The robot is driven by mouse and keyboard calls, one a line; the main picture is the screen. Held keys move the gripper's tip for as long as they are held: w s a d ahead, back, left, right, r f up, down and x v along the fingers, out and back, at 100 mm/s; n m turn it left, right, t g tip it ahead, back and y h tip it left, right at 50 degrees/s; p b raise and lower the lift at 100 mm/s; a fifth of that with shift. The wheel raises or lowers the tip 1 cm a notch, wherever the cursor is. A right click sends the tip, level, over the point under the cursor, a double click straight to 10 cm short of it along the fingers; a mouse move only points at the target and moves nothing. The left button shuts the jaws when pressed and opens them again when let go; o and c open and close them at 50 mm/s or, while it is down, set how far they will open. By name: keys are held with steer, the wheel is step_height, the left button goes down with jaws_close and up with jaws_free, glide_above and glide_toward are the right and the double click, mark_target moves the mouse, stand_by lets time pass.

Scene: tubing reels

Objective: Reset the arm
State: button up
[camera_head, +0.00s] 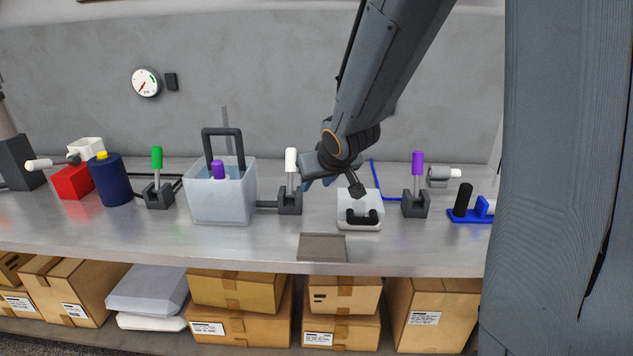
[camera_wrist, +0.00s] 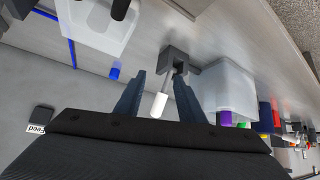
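My gripper (camera_head: 306,184) is at the middle of the bench, right beside the white-handled lever (camera_head: 291,160). In the wrist view my gripper (camera_wrist: 160,80) has its two blue-grey fingers spread apart. The white handle (camera_wrist: 159,104) shows between them in the picture, with clear gaps on both sides, so nothing is gripped. I cannot tell whether the handle lies at fingertip depth. My arm reaches down from the upper right.
A grey plate (camera_head: 322,247) lies at the front edge.

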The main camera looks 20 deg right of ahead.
steer(key=s+f+g, duration=0.3)
steer(key=s+f, duration=0.1)
steer(key=s, duration=0.7)
steer(key=s+a+f+m+g, duration=0.1)
steer(key=s+f+g, duration=0.2)
steer(key=s, duration=0.8)
steer(key=shift+s+a+f+g, duration=0.15)
steer(key=shift+f+g, duration=0.25)
steer(key=shift+g, duration=0.3)
